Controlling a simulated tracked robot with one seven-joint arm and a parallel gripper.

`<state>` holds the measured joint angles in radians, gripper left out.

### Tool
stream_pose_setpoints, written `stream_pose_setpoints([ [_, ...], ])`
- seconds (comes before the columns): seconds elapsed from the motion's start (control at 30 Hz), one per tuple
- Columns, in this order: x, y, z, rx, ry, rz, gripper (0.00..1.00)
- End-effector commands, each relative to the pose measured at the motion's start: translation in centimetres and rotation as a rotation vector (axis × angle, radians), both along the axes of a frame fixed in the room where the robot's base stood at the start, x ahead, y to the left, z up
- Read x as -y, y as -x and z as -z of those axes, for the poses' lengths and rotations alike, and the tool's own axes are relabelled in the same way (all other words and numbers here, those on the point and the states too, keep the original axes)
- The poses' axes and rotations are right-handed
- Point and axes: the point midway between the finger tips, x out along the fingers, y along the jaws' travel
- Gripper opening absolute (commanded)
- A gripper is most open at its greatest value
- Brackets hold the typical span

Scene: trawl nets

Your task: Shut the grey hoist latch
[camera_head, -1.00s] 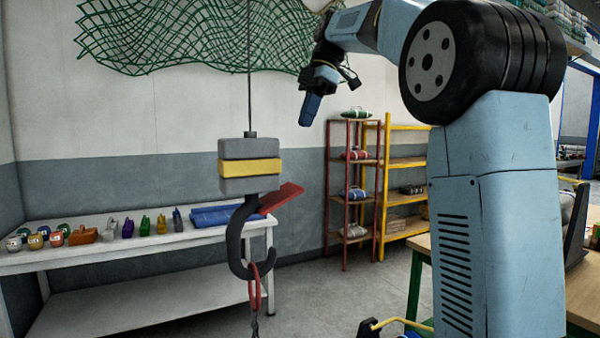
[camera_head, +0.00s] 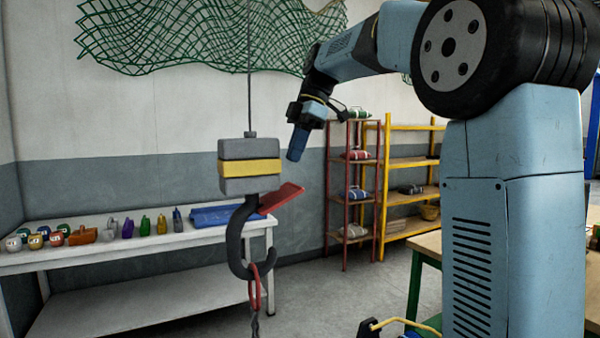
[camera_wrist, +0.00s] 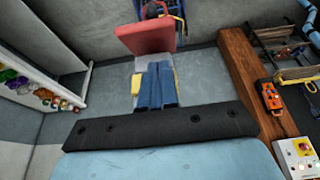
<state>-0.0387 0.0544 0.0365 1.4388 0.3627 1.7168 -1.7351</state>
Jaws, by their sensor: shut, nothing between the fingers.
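The grey hoist block (camera_head: 250,165) with a yellow band hangs on a cable. Its dark hook (camera_head: 240,240) is below it. The latch is a red plate (camera_head: 281,198); it stands open, sloping up and right away from the hook's tip. A red ring (camera_head: 255,287) hangs in the hook's bottom. My gripper (camera_head: 294,157) has blue fingers, shut and empty, pointing down just above and right of the latch, apart from it. In the wrist view, the red latch (camera_wrist: 146,36) shows beyond my fingertips (camera_wrist: 155,66), and the grey block (camera_wrist: 139,88) is partly hidden behind the fingers.
A white bench (camera_head: 150,240) with coloured items and a blue cloth stands behind the hook at left. Red and yellow shelves (camera_head: 400,180) stand behind. A wooden worktop (camera_wrist: 247,80) is at right in the wrist view. A green net (camera_head: 190,35) hangs on the wall.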

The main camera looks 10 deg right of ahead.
Motion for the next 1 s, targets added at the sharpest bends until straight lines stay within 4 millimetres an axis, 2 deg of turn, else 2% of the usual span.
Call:
stream_pose_setpoints([
  [0.1,-0.7,0.3,1.9,-0.002,0.001,-0.001,0.00],
  [0.4,0.8,-0.2,4.8,-0.002,0.000,0.002,0.00],
  [1.0,0.7,-0.2,5.3,-0.003,-0.010,-0.004,0.00],
])
